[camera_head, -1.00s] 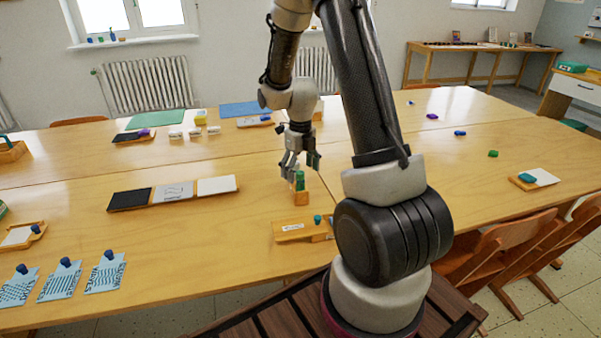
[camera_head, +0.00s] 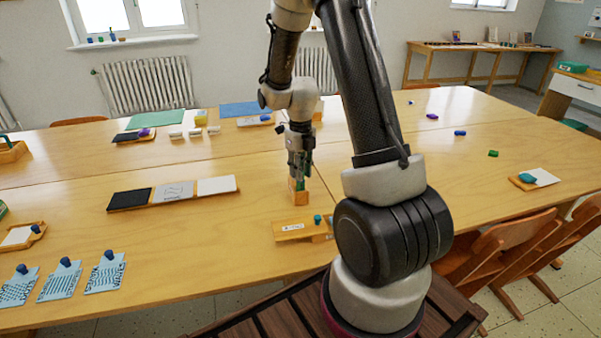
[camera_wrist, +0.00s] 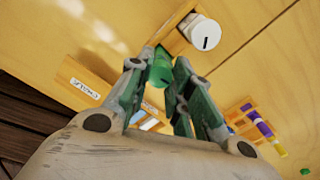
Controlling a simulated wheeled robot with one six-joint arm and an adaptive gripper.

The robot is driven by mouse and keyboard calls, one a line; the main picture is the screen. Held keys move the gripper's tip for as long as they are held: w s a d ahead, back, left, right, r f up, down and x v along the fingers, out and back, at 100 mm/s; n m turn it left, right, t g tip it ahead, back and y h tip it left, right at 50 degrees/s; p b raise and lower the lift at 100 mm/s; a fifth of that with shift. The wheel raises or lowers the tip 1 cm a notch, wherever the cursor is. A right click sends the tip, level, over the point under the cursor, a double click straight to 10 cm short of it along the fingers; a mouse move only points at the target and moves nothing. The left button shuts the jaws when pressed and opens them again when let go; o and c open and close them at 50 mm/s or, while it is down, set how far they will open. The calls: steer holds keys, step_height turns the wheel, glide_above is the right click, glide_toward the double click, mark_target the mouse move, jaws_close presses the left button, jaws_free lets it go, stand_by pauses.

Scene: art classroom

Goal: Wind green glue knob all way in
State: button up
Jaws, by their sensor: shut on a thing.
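The green glue knob (camera_wrist: 160,70) shows in the wrist view between the two fingertips of my gripper (camera_wrist: 159,64). My gripper is shut on it. In the head view my gripper (camera_head: 299,172) points down over a small wooden block (camera_head: 300,197) on the table, with only a sliver of green showing between the fingers. The fingers hide most of the knob, so how far in it sits cannot be seen. In the wrist view a white round piece with a dark mark (camera_wrist: 205,34) stands at a wooden holder (camera_wrist: 176,38) just beyond the fingertips.
A labelled wooden tray (camera_head: 296,230) with a teal knob lies in front of the block; its label shows in the wrist view (camera_wrist: 85,89). A black, grey and white board (camera_head: 173,192) lies left. Chairs (camera_head: 500,250) stand at the right edge. Table right of the arm is mostly clear.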

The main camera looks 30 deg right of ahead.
steer(key=n, duration=0.5)
steer(key=shift+n, duration=0.3)
steer(key=n, duration=0.5)
steer(key=shift+n, duration=0.4)
steer(key=o, duration=1.5)
steer(key=shift+o, duration=0.2)
